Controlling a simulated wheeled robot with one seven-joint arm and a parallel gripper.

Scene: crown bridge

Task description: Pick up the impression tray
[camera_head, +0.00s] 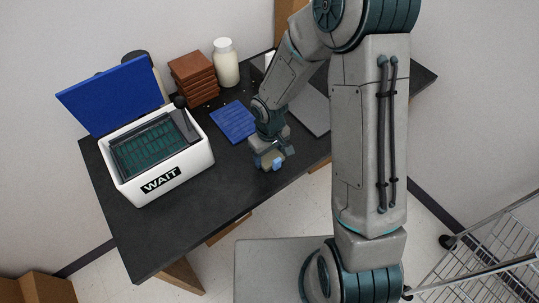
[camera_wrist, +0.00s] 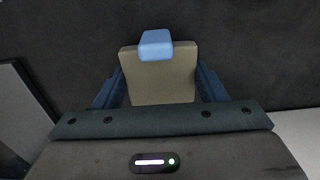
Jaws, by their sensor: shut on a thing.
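The impression tray looks like a tan block (camera_wrist: 160,82) with a light blue knob on its far edge in the wrist view. My gripper (camera_wrist: 161,90) is shut on it, with one dark blue finger on each side. In the head view my gripper (camera_head: 271,159) points down over the front part of the dark table, and only the tray's light blue part (camera_head: 277,163) shows clearly. The rest of the tray is hidden by the gripper. I cannot tell whether the tray touches the table or is just above it.
A white box marked WAIT (camera_head: 163,180) with a raised blue lid (camera_head: 115,95) stands left on the dark table (camera_head: 190,220). A blue mat (camera_head: 233,121), stacked brown blocks (camera_head: 194,78) and a white bottle (camera_head: 226,63) are behind. A grey panel (camera_head: 311,112) lies right of my gripper.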

